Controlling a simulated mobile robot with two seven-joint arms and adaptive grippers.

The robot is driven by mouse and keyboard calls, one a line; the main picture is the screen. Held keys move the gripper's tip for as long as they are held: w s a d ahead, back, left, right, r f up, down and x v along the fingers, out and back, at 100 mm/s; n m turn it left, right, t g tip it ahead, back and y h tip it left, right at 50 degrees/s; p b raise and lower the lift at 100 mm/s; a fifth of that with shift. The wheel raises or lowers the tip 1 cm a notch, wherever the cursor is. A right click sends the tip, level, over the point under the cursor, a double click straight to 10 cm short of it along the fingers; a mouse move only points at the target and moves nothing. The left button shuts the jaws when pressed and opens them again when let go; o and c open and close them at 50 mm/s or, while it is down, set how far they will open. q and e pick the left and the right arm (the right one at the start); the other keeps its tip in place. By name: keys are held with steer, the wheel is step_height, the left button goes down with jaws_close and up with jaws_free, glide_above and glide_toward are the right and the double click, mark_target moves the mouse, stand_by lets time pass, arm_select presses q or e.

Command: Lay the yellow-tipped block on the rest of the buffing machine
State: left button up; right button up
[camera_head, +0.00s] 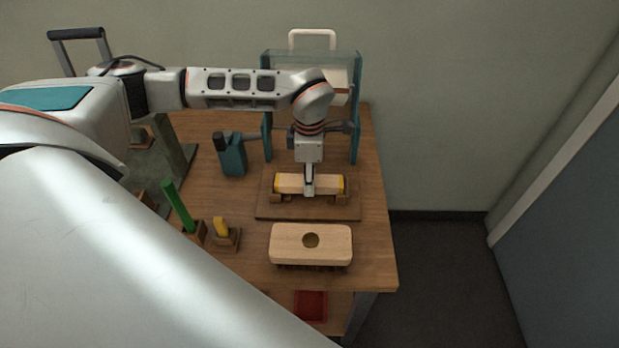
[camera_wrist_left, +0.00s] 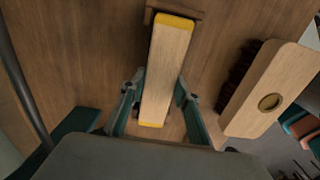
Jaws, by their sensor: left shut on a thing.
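The yellow-tipped block (camera_head: 290,184), pale wood with yellow ends, lies level across my left gripper (camera_head: 309,190), which is shut on its middle. The wrist view shows the block (camera_wrist_left: 168,70) between the fingers of the left gripper (camera_wrist_left: 158,95). The block is right over the wooden rest (camera_head: 276,199), whose supports are under its two ends; I cannot tell whether it touches them. The buffing machine has a teal frame (camera_head: 267,137) behind the rest and a teal housing (camera_head: 233,157) at its left. My right gripper is not in view.
A wooden brush with a round hole (camera_head: 288,240) lies bristles down in front of the rest. A green stick (camera_head: 178,206) and a yellow piece (camera_head: 221,227) stand in holders at the left. A red tray (camera_head: 311,304) is lower, near the front.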

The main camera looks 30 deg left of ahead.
arm_select(q)
steer(key=shift+f, duration=0.4)
stand_by(0.4)
steer(key=o, duration=1.7)
steer(key=shift+r+p, duration=2.15)
steer(key=shift+r, duration=1.85)
